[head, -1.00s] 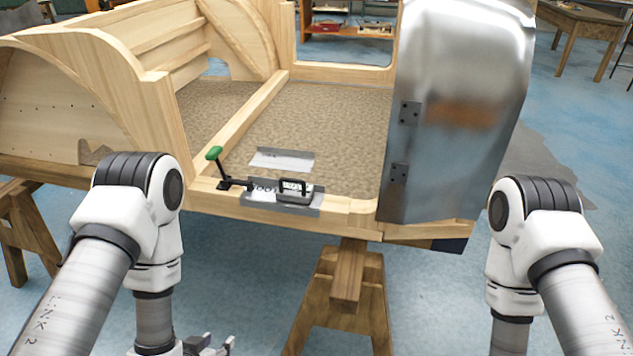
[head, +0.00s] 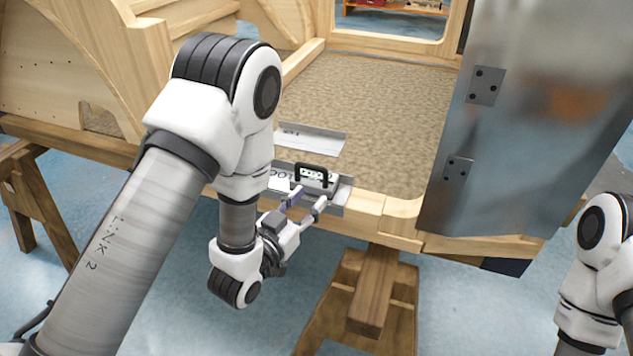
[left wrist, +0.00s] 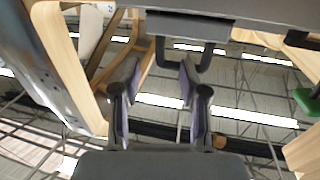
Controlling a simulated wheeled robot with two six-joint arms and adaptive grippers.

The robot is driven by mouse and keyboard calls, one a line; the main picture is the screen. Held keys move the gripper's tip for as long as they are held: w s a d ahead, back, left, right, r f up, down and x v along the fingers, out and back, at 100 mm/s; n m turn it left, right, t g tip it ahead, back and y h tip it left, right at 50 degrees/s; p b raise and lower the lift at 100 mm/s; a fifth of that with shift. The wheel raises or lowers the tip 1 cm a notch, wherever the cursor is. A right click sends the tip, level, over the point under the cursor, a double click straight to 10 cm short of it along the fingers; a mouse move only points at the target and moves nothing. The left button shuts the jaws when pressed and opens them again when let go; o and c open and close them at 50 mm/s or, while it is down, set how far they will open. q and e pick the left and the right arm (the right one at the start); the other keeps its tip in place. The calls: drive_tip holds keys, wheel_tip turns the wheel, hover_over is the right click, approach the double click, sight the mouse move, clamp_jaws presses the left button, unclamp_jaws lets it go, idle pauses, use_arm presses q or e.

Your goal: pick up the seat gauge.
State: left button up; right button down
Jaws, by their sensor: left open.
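The seat gauge appears to be the small grey piece with a black loop handle (head: 314,178), standing in a metal tray (head: 342,193) on the wooden sill. My left gripper (head: 308,202) is open just in front of it, with its two fingers pointing towards it. No contact shows. In the left wrist view, the open fingers (left wrist: 160,80) are empty, and a dark handle (left wrist: 206,58) shows just beyond the fingertips. My left arm hides the left part of the tray. My right gripper is out of view; only part of that arm shows.
A second metal plate (head: 312,140) lies on the carpeted floor of the wooden body (head: 400,208). A metal door (head: 520,130) hangs at the right. A green handle (left wrist: 307,101) shows in the left wrist view. A trestle (head: 370,290) supports the frame.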

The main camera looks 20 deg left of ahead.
sight(324, 182)
use_arm(q)
drive_tip(key=x, duration=0.5)
drive_tip(key=shift+w+r, duration=0.1)
drive_tip(key=shift+w, duration=0.35)
drive_tip(key=shift+s, duration=0.1)
clamp_jaws()
